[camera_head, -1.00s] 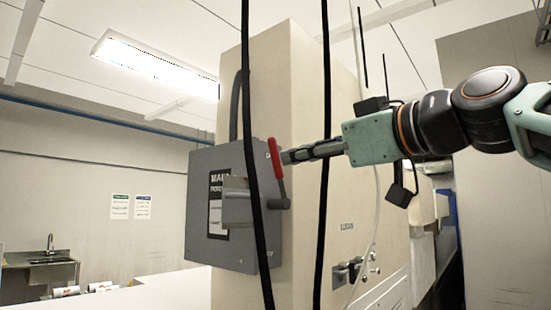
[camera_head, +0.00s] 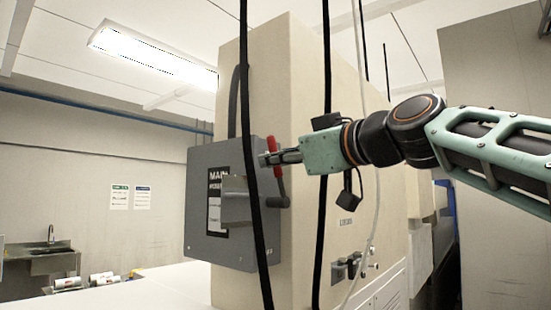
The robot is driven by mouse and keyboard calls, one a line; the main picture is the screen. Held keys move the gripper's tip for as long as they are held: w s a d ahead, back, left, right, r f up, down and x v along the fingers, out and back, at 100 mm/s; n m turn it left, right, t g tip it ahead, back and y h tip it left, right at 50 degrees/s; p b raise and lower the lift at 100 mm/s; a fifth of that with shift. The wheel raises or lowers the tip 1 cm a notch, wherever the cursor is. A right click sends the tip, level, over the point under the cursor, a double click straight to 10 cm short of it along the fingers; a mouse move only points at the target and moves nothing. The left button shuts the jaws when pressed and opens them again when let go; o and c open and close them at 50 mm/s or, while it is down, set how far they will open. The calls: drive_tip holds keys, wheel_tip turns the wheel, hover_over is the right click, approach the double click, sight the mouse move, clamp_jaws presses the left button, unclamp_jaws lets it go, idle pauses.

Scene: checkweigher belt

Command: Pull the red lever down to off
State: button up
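The red lever (camera_head: 277,171) stands nearly upright on the right side of a grey switch box (camera_head: 210,153), its red grip above a grey pivot. My gripper (camera_head: 268,158) reaches in from the right, level with the middle of the red grip. Its fingers cross the grip, and a fingertip shows just left of it. I see the fingers almost edge-on, so I cannot tell whether they are closed on the lever or apart. A black cable passes close by and hides part of this area.
Black cables (camera_head: 246,90) hang in front of the box and beige cabinet (camera_head: 295,80). A metal plate (camera_head: 236,203) juts from the box front beside the lever. Knobs (camera_head: 352,266) sit lower on the cabinet. A white surface (camera_head: 170,288) lies below.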

clamp_jaws()
drive_tip(key=shift+f+b, duration=0.15)
drive_tip(key=shift+b, duration=0.15)
drive_tip(key=n+b, duration=0.1)
drive_tip(key=s+a+f+n+b, duration=0.1)
drive_tip(key=b, duration=0.1)
drive_tip(key=n+b, duration=0.1)
drive_tip(key=b, duration=0.1)
drive_tip(key=shift+s+a+f+y, duration=0.15)
drive_tip(key=shift+s+f+y, duration=0.15)
drive_tip(key=n+b, duration=0.1)
drive_tip(key=s+a+f+n+b, duration=0.1)
drive_tip(key=n+b, duration=0.1)
drive_tip(key=f+n+y+b, duration=0.1)
drive_tip(key=n+b, duration=0.1)
drive_tip(key=shift+s+a, duration=0.25)
drive_tip(key=shift+s, duration=0.15)
drive_tip(key=o, duration=0.6)
unclamp_jaws()
